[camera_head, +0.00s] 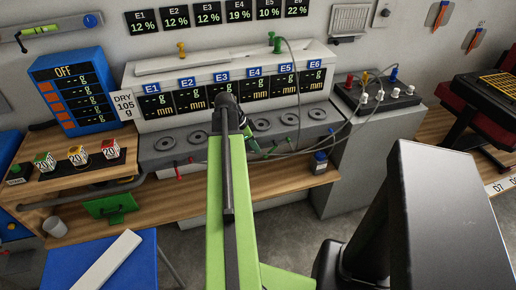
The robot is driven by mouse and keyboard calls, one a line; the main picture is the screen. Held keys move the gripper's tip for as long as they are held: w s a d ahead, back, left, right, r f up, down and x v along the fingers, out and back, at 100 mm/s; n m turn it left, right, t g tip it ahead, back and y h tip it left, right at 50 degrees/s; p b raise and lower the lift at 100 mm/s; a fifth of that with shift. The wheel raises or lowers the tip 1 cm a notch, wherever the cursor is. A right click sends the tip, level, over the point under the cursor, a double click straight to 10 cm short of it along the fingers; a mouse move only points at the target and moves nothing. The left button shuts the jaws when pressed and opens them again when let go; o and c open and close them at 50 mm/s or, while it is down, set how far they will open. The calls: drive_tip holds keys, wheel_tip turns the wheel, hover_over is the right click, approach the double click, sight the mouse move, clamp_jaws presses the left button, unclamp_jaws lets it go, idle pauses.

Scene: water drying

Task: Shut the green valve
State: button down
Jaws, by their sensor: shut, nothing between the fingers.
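Small coloured levers line the front of the grey test bench (160,160). A red one (178,173) is left of my arm, and small green and red ones are right of it, too small to tell their positions. My gripper (257,151) points down at the bench front, just right of my green arm link. It is shut and empty, close to the levers there. Whether it touches one cannot be told. My arm hides part of the bench front.
A blue display box (70,90) stands at the left beside a black tray (80,165) with three small cubes. A grey cabinet (375,150) with cables and plugs stands right of the bench. A wooden shelf (170,200) runs below. Open floor shows under it.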

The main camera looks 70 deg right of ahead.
drive_tip(key=p+v, duration=1.1)
drive_tip(key=v, duration=0.3)
drive_tip(key=shift+r, duration=0.35)
